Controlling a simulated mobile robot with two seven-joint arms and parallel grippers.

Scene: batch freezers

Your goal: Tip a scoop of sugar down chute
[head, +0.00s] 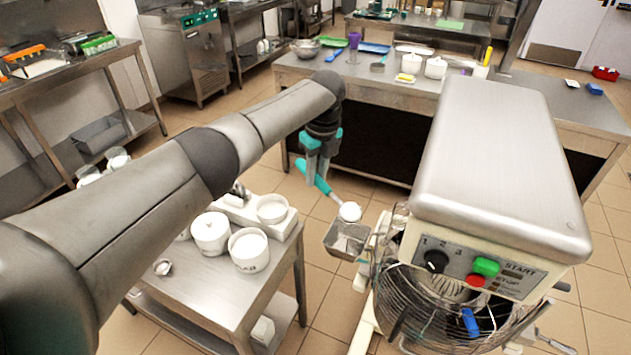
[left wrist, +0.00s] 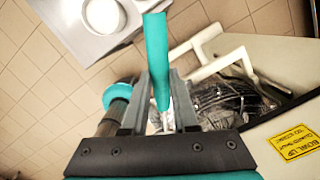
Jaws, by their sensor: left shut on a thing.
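My left gripper (head: 318,165) is shut on the teal handle of a scoop (head: 316,178). The scoop's head holds white sugar (head: 349,211) and appears roughly level. In the head view it overlaps the far rim of the metal chute (head: 345,240) on the mixer's left side; I cannot tell how high it is above it. In the left wrist view the handle (left wrist: 157,55) runs between the fingers (left wrist: 160,95); the scoop's sugar is not clear there. My right gripper is not in view.
The mixer (head: 500,170) with its wire guard (head: 450,305) stands right of the chute. A steel side table (head: 205,290) at the left holds white tubs (head: 249,250) and a scale with a bowl (head: 272,209). A long steel bench (head: 470,85) stands behind.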

